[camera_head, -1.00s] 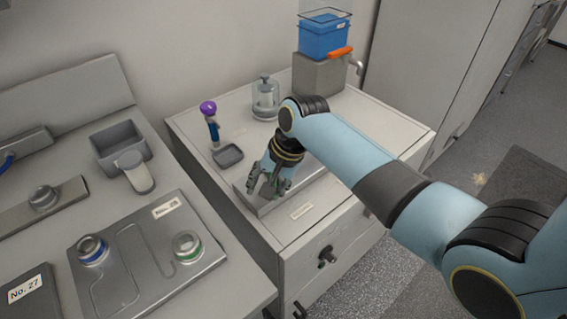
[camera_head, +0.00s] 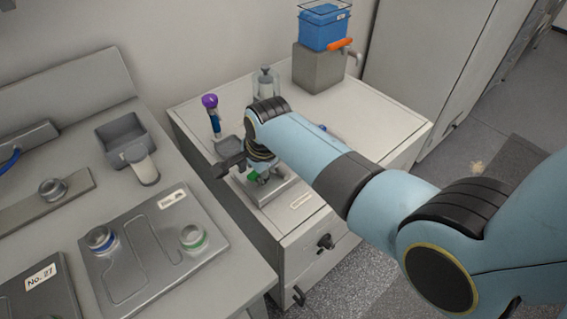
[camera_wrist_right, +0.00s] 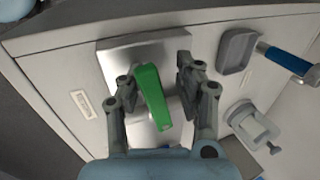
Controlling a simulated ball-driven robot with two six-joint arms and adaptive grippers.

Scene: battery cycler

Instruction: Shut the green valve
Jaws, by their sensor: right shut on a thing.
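The green valve (camera_wrist_right: 152,97) shows in the right wrist view as a flat green lever on a shiny metal plate (camera_wrist_right: 121,62). The lever lies slightly slanted between my right gripper's fingers (camera_wrist_right: 160,82). My right gripper is shut on it. In the head view my right gripper (camera_head: 257,177) is low over the plate (camera_head: 277,188) on the cabinet top, with a bit of the green valve (camera_head: 253,176) showing beside the fingers. The valve's base is partly hidden. My left gripper is in neither view.
A grey block (camera_head: 318,70) with an orange lever and blue tub is at the back. A board with blue and green rings (camera_head: 150,250) lies left.

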